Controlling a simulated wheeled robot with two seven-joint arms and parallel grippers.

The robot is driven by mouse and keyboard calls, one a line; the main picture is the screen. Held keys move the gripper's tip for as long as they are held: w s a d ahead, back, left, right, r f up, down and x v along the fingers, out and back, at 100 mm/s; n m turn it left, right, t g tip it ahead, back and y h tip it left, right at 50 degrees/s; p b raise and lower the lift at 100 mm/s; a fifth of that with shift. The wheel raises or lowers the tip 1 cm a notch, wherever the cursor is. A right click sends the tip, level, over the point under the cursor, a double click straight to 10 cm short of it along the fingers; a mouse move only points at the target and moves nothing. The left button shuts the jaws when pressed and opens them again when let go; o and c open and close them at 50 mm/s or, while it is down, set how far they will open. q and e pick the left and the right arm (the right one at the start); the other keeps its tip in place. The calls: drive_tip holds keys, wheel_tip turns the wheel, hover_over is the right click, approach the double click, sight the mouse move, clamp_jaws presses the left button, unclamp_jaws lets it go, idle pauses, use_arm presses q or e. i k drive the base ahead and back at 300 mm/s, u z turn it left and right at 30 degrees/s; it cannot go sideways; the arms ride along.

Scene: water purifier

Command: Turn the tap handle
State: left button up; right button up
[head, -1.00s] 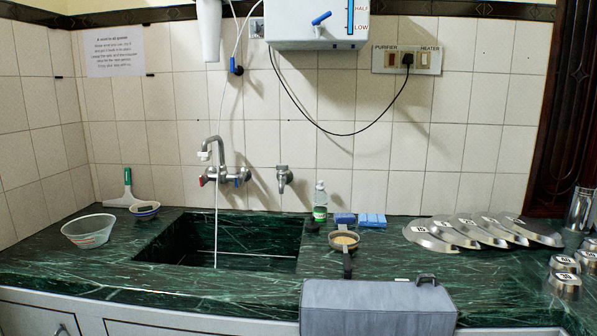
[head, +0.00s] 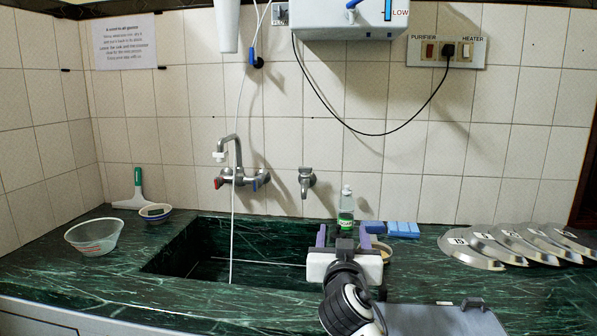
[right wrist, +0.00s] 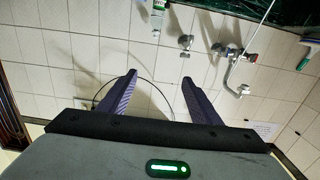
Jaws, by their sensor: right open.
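A chrome mixer tap (head: 237,178) with a swan-neck spout, a red-marked handle (head: 218,183) and a blue handle (head: 262,180) is on the tiled wall above the sink. A smaller single tap (head: 306,181) is to its right. Both show in the right wrist view, the mixer tap (right wrist: 236,72) right of centre and the single tap (right wrist: 186,42) near the top. My right gripper (head: 343,236) is open and empty, low in front of the sink's right end, apart from both taps. Its two fingers (right wrist: 160,78) point towards the wall. My left gripper is out of view.
A green-labelled bottle (head: 346,207) and blue sponges (head: 403,229) stand behind my right gripper. The sink (head: 190,240) lies below the taps, with a hanging white tube (head: 232,235) above it. A clear bowl (head: 93,237) is left, metal lids (head: 470,248) right. A purifier (head: 350,18) hangs above.

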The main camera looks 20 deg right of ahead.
sight(305, 170)
drive_tip(key=i, duration=1.3)
drive_tip(key=u, duration=0.05)
